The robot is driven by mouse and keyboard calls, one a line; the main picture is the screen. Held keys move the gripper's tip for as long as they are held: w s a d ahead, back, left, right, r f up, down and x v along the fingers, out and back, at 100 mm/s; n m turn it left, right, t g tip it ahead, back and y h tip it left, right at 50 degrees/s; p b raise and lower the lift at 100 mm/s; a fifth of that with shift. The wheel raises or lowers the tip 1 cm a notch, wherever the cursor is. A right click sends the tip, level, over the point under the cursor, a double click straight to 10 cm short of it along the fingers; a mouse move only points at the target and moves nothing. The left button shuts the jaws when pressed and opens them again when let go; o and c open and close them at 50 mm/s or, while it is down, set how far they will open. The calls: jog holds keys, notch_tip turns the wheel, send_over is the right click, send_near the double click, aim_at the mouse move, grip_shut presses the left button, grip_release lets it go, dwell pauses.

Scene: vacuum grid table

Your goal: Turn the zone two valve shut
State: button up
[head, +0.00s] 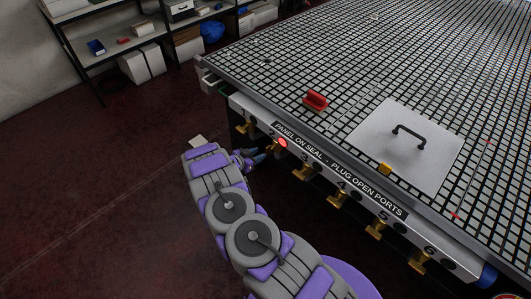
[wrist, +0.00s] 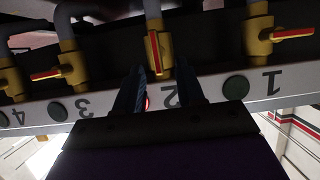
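The zone two valve (wrist: 153,50) is a brass body with a red lever in the upper middle of the wrist view. Its lever lies in line with its pipe. The inverted label 2 and a partly hidden red light show below it. My gripper (wrist: 158,75) is open, with one dark finger on each side of the valve's lower end; I cannot tell whether either touches it. In the head view my gripper (head: 256,158) is under the panel edge near label 2, beside the lit red light (head: 283,142), and the valve is mostly hidden.
Neighbouring valves one (wrist: 262,35) and three (wrist: 70,68) have red levers across their pipes. More brass valves (head: 338,198) line the table's front. On the grid table (head: 420,60) are a red block (head: 315,100) and a handled white plate (head: 432,158).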

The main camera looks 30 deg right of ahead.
aim_at(267, 152)
jog(key=x, duration=0.6)
jog(key=shift+s+d+b, duration=0.1)
jog(key=shift+s+b, duration=0.25)
jog(key=shift+b, duration=0.05)
jog(key=shift+w+d+f, duration=0.1)
jog(key=shift+w+d, duration=0.2)
jog(key=shift+d, duration=0.1)
jog(key=shift+a, duration=0.4)
jog(key=shift+d, duration=0.5)
jog(key=c, duration=0.5)
grip_shut()
jog(key=shift+a, duration=0.15)
